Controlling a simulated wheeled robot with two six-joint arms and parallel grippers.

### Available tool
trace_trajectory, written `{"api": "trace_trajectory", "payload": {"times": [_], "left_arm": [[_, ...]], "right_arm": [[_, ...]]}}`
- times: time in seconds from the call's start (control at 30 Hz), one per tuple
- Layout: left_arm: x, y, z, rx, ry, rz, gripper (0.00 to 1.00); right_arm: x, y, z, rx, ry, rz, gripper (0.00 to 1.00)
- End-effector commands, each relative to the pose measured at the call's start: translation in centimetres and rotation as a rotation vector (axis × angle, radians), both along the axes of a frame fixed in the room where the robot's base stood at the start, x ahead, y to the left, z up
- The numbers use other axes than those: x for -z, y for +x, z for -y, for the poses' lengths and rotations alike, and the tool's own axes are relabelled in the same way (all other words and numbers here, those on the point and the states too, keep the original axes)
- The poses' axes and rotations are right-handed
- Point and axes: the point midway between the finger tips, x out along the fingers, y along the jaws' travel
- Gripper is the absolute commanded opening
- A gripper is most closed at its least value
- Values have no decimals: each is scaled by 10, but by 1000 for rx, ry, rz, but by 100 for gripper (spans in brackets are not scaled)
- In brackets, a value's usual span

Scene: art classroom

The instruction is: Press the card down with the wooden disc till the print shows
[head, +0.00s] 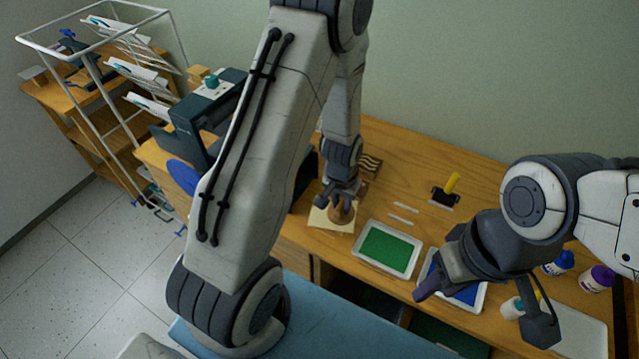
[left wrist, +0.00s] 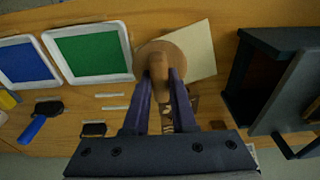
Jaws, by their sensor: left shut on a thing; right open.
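The wooden disc (head: 342,214) with its upright knob is in my left gripper (head: 340,196), which is shut on the knob. In the left wrist view the round disc (left wrist: 150,50) shows around the knob, between the gripper fingers (left wrist: 162,78). The disc is over the cream card (head: 323,221); one corner of the card (left wrist: 200,48) sticks out beside it. I cannot tell how firmly they touch. A dark-and-light patterned piece (head: 371,166) lies just behind, partly hidden by my gripper. My right gripper (head: 488,302) is open and empty above the blue tray.
A green tray (head: 414,262) and a blue tray (head: 482,302) lie right of the card. A yellow-handled roller (head: 447,190) lies behind them. Paint bottles (head: 597,279) stand at the right. A dark press-like machine (head: 190,125) and a wire rack (head: 62,98) stand left.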

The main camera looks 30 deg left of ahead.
Motion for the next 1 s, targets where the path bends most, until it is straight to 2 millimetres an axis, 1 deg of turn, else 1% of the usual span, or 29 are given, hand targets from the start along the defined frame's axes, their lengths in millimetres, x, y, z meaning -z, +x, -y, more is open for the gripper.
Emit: {"api": "trace_trajectory", "payload": {"times": [0.03, 0.1, 0.2, 0.27, 0.47, 0.83, 1.0], "left_arm": [[-14, 8, -1, 4, 0, 0, 0], [-17, 17, -1, 11, 0, 0, 0], [-18, 26, -2, 19, 0, 0, 0], [-15, 28, -2, 20, -1, -1, 0], [-2, 30, -2, 22, 0, 0, 0], [36, 29, -3, 22, 0, 1, 0], [46, 29, -3, 21, 0, 1, 0]], "right_arm": [[-21, 0, 0, 0, 1, 1, 45], [-31, 0, 0, -1, 1, 1, 45], [-39, 0, 0, -1, 1, 1, 45], [-39, 0, 0, -1, 1, 1, 45], [-28, 0, 0, 1, 1, 1, 45], [6, 0, 0, 1, 1, 1, 45], [14, 0, 0, 1, 1, 1, 45]]}}
